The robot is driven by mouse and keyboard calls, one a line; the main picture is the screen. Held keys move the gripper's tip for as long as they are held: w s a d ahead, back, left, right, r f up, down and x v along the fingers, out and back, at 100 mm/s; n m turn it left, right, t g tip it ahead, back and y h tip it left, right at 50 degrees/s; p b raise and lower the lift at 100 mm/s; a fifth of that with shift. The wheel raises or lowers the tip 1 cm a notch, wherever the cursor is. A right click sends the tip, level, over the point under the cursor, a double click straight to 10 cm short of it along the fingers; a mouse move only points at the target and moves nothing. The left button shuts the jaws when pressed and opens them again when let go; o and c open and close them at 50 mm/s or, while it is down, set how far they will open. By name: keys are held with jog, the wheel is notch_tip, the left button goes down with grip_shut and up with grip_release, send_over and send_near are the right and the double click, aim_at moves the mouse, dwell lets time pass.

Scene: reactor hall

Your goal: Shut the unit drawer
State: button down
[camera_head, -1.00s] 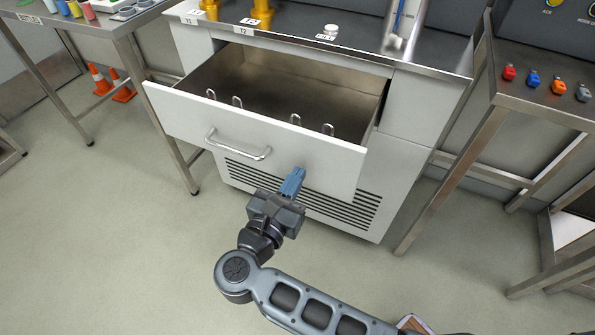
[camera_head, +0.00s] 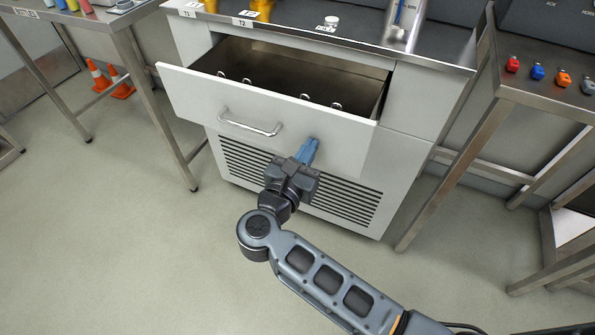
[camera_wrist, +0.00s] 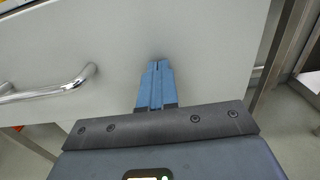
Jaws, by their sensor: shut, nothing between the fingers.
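The unit drawer (camera_head: 190,96) is a wide white-fronted drawer with a metal inside, pulled partly out of the white unit (camera_head: 420,105). Its silver bar handle (camera_head: 250,124) is on the front, left of my gripper. Several metal loops show inside it. My gripper (camera_head: 310,148) has blue fingers, shut and empty, with the tips at the drawer front right of the handle. In the wrist view the shut fingers (camera_wrist: 157,68) point at the plain drawer front (camera_wrist: 200,40), and the handle (camera_wrist: 50,90) is at the left. The tips look to touch the panel.
The unit's dark top holds yellow items (camera_head: 262,10) and a small white-capped item (camera_head: 331,22). A metal table (camera_head: 500,90) with coloured blocks stands at the right, another table (camera_head: 115,20) at the left. Orange cones (camera_head: 121,85) stand behind. The front floor is clear.

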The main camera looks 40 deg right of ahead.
jog(key=b+x, duration=0.4)
jog(key=x, duration=1.4)
jog(key=shift+d, duration=0.25)
jog(key=shift+w+d+r, duration=0.1)
jog(key=shift+w+d, duration=0.15)
jog(key=shift+d, duration=0.15)
jog(key=shift+d, duration=0.1)
